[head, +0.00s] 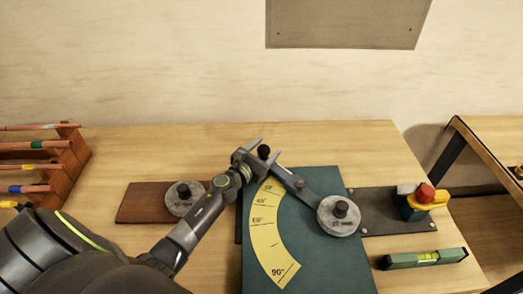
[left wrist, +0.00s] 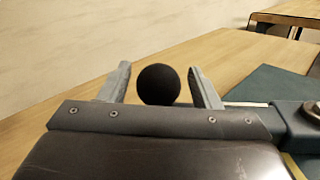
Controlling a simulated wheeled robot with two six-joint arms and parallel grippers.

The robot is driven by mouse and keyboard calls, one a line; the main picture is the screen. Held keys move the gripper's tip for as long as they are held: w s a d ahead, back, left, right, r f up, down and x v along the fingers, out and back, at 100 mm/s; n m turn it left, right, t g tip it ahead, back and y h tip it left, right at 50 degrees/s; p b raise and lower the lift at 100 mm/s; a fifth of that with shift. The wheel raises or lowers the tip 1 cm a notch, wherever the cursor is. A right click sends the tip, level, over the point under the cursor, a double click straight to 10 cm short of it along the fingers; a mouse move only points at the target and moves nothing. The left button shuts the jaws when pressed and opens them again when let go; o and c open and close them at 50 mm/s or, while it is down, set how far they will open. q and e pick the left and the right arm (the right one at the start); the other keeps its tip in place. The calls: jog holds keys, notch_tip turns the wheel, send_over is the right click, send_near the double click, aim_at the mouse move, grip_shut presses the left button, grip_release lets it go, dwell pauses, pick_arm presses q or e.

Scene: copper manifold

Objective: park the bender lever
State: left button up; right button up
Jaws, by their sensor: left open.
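The bender lever (head: 291,181) is a grey bar running from the round grey die (head: 339,215) up and left to a black ball knob (head: 264,151). It lies over the top end of the yellow angle scale (head: 262,229), on the dark green bender plate (head: 325,260). My left gripper (head: 264,149) is open, with its fingers on either side of the knob. In the left wrist view the black knob (left wrist: 158,85) sits between the two open fingers, with a gap showing beside it. My right gripper is not in view.
A second round die (head: 184,197) sits on a brown board (head: 140,203) at left. A red-and-yellow button block (head: 423,201) and a green level (head: 424,258) are at right. A wooden rack (head: 62,160) holds copper tubes at far left. The table's back is clear.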

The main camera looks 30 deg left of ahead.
pick_arm(q)
jog(key=s, duration=0.4)
jog(key=s+a, duration=0.1)
jog(key=s, duration=0.1)
jog(key=shift+s+f, duration=0.1)
jog(key=s, duration=0.3)
jog(key=s+b, duration=0.1)
jog(key=s, duration=0.3)
jog(key=s+a+b, duration=0.1)
jog(key=s, duration=0.2)
jog(key=shift+s, duration=0.15)
jog(key=shift+s+a, duration=0.1)
jog(key=shift+s, duration=0.2)
